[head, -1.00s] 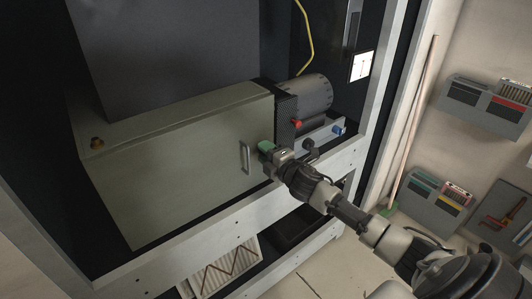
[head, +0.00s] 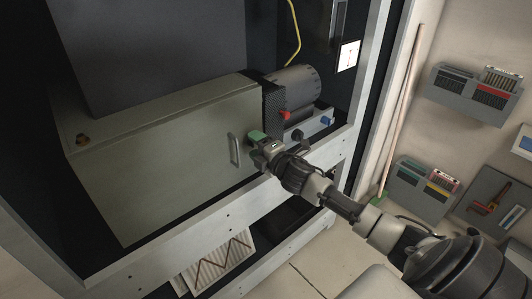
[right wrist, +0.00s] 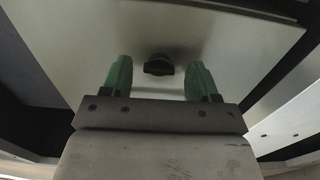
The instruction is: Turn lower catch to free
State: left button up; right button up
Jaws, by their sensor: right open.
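The lower catch (right wrist: 158,66) is a small dark knob on the cabinet's pale front panel, seen in the right wrist view between and just beyond my finger tips. My right gripper (right wrist: 160,80) is open, with a green finger on each side of the catch's line and a gap to both. In the head view my right gripper (head: 256,138) is at the right end of the grey-green cabinet (head: 165,170), right of its handle (head: 234,150), and hides the catch there. My left gripper is not in view.
A grey cylindrical motor (head: 292,90) with a red knob (head: 285,115) and a blue knob (head: 327,121) stands right of the cabinet. The white rack frame (head: 205,233) runs below it. Wall bins (head: 425,190) hang at the right.

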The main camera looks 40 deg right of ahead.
jog(key=s+b, duration=0.1)
jog(key=s, duration=0.9)
jog(key=shift+d, duration=0.4)
jog(key=s+d+f+m+g+h, duration=0.1)
jog(key=s+f+m+g, duration=0.25)
jog(key=f, duration=0.75)
jog(key=s+d+f+m+g+h, duration=0.1)
jog(key=s+f+m+g, duration=0.2)
jog(key=f, duration=0.8)
jog(key=s+d+f+m+g+h, duration=0.1)
jog(key=s+f+m+h, duration=0.2)
jog(key=f, duration=0.8)
jog(key=s+a+f+m+g+y, duration=0.2)
jog(key=s+a+f+m+g, duration=0.3)
jog(key=s+f, duration=0.85)
jog(key=s+a+f+m+g, duration=0.1)
jog(key=s+a+f, duration=0.3)
jog(key=s, duration=0.6)
jog(key=s+a+f+m+g+y, duration=0.1)
jog(key=s+a+f+g, duration=0.2)
jog(key=s+a, duration=0.6)
jog(key=shift+s+f+p, duration=0.35)
jog(key=shift+f+p, duration=0.1)
jog(key=shift+f, duration=0.15)
